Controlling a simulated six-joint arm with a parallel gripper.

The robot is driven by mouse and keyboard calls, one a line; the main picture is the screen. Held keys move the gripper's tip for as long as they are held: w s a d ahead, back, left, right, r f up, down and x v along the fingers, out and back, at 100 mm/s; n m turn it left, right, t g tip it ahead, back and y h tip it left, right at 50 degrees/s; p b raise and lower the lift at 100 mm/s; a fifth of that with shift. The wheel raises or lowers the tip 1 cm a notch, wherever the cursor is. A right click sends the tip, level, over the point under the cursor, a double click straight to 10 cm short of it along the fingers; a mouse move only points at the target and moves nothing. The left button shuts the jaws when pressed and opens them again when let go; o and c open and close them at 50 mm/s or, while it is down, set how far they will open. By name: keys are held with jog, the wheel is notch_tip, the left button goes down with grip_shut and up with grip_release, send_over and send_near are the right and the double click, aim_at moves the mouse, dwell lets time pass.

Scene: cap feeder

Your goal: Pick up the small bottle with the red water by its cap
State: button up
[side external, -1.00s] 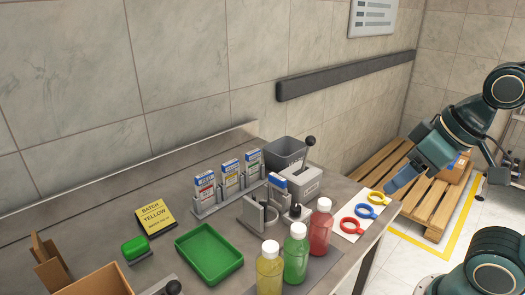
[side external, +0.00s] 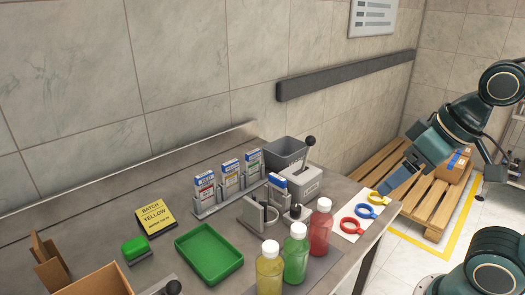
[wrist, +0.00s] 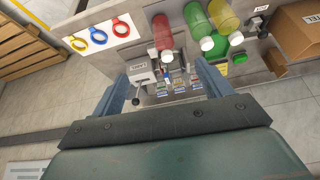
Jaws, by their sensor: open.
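The small bottle with red water (side external: 320,232) stands upright at the right end of a row of bottles near the bench's front edge. Its white cap (side external: 324,204) is on top. In the wrist view the red bottle (wrist: 162,34) is at the top centre, with its cap (wrist: 167,56) toward me. My gripper (side external: 394,182) is in the air to the right of the bottle and apart from it. In the wrist view my gripper (wrist: 161,72) is open, with nothing between its fingers.
Green (side external: 295,256) and yellow (side external: 269,271) bottles stand left of the red one. A white sheet with coloured rings (side external: 362,216) lies to its right. A grey box with a lever (side external: 301,183) stands behind. A green tray (side external: 209,252) is further left.

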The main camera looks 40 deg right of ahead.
jog(key=w+m, duration=0.1)
jog(key=m+g, duration=0.5)
jog(key=m, duration=1.3)
send_near(326, 201)
jog(key=shift+w, duration=0.15)
jog(key=shift+f, duration=0.15)
jog(key=shift+a+f, duration=0.1)
jog(key=shift+f, duration=4.15)
jog(key=shift+f, duration=0.1)
